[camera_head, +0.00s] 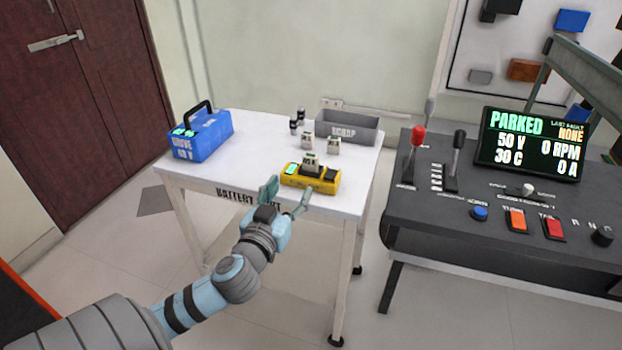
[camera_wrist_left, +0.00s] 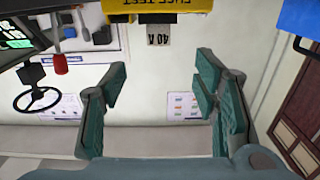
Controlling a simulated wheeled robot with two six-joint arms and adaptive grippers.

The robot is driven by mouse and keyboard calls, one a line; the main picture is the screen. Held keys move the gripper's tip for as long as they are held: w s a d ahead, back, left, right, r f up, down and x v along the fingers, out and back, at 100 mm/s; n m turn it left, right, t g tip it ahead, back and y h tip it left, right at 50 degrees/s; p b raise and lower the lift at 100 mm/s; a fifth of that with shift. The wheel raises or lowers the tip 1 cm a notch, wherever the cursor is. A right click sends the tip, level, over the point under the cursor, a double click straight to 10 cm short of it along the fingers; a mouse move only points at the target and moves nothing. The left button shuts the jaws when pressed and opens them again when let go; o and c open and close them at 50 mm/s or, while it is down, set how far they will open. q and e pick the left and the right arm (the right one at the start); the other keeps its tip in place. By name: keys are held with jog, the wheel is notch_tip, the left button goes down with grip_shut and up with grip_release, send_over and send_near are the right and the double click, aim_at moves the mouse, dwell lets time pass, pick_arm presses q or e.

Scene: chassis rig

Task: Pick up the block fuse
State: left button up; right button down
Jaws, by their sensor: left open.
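The yellow fuse tester (camera_head: 297,180) sits on the front part of the white table. A grey block fuse (camera_head: 311,162) stands upright on it. In the left wrist view, which appears upside down, the tester (camera_wrist_left: 150,5) is at the top edge and a block fuse marked 40 A (camera_wrist_left: 158,35) projects from it. Two more block fuses, a left one (camera_head: 308,144) and a right one (camera_head: 334,145), stand behind the tester. My left gripper (camera_head: 288,193) is open and empty, in front of the tester. Its spread green fingers (camera_wrist_left: 162,85) show below the 40 A fuse. My right gripper is out of view.
A blue battery box (camera_head: 205,137) with a black handle stands at the table's left. Small dark cylinders (camera_head: 297,121) and a grey scrap bin (camera_head: 347,130) are at the back. A dark control console (camera_head: 450,215) stands right of the table (camera_head: 240,130), whose left-middle top is clear.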

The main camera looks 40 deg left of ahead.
aim_at(309, 159)
pick_arm(q)
jog(key=b+x, duration=0.2)
jog(key=x, duration=1.2)
jog(key=shift+w+r, duration=0.1)
jog(key=shift+w, duration=0.05)
jog(key=shift+d+r, duration=0.1)
jog(key=shift+c, duration=1.3)
grip_shut()
